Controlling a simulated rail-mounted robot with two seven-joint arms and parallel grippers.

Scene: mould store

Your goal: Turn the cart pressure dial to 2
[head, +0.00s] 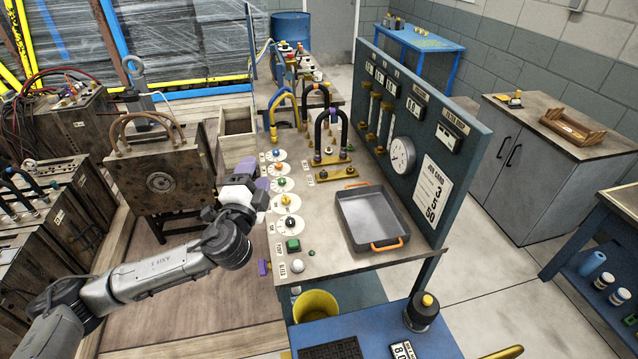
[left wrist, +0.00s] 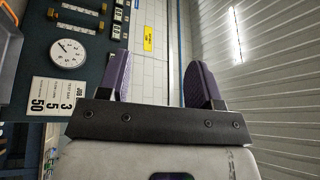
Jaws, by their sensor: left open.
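A column of white dials with coloured knobs runs along the left edge of the cart panel (head: 345,268). They include a blue-knobbed dial (head: 276,155), an orange-knobbed dial (head: 279,168), a green-knobbed dial (head: 281,181), a yellow-knobbed dial (head: 286,201) and a black-knobbed dial (head: 290,223). Their labels are too small to read, so I cannot tell which is pressure. My left gripper (head: 256,176), with purple fingers, is open just left of the middle dials, at the cart's edge. In the left wrist view its fingers (left wrist: 159,78) are apart with nothing between them. My right gripper is out of view.
A grey tray with orange handles (head: 372,218) sits right of the dials. Behind it stands a blue upright panel (head: 440,165) with a round gauge (head: 402,155) and a job card reading 3, 5, 50 (head: 432,190). A green button (head: 293,245) is in front; arched hoses (head: 330,130) stand behind.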

